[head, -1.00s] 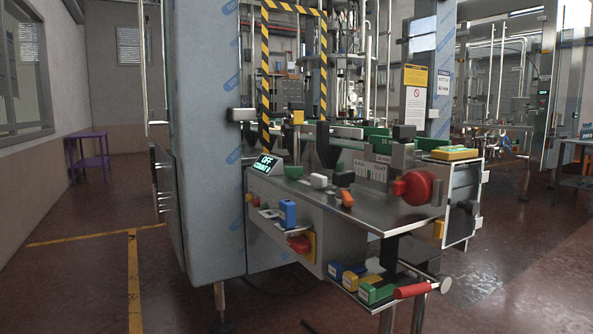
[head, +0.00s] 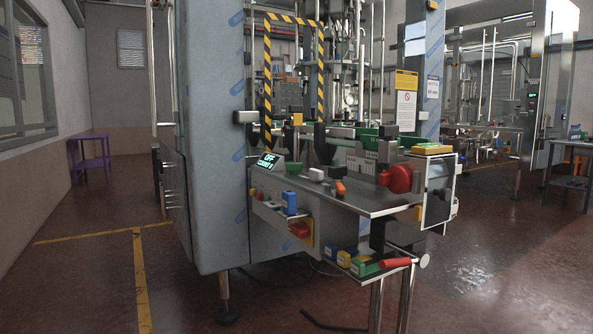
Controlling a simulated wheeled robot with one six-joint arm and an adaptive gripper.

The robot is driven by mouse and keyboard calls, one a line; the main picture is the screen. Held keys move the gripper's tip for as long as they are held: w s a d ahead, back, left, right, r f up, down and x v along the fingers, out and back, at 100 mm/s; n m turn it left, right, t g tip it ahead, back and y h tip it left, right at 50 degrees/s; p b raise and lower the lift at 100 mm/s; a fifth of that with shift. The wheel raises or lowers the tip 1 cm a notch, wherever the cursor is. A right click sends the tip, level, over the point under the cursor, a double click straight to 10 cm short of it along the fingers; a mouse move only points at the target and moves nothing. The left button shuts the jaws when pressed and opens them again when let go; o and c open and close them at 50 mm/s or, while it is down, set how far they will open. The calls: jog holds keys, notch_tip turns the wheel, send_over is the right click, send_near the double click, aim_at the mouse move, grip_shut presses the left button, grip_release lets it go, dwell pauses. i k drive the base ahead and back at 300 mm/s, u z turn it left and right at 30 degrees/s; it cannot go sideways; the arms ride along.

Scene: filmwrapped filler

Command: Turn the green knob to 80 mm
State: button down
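The filling machine (head: 212,150) stands in the middle of the head view, with a steel work shelf (head: 368,200) on its right side. A small rounded green part (head: 293,169) sits on the shelf's back left, beside the display; it may be the green knob, but I cannot tell for sure. Another green part (head: 388,131) shows at the back of the shelf, partly hidden by grey blocks. No 80 mm scale or marking is readable. My gripper is not in view.
A red round knob (head: 400,179) is at the shelf's right. A red-handled bar (head: 397,263) sticks out low at the front. A purple table (head: 88,150) stands far left. The floor (head: 90,270) at left is clear.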

aim_at(294, 168)
jog(key=k, duration=0.8)
jog(key=u, duration=1.15)
jog(key=i, duration=1.35)
jog(key=z, duration=0.15)
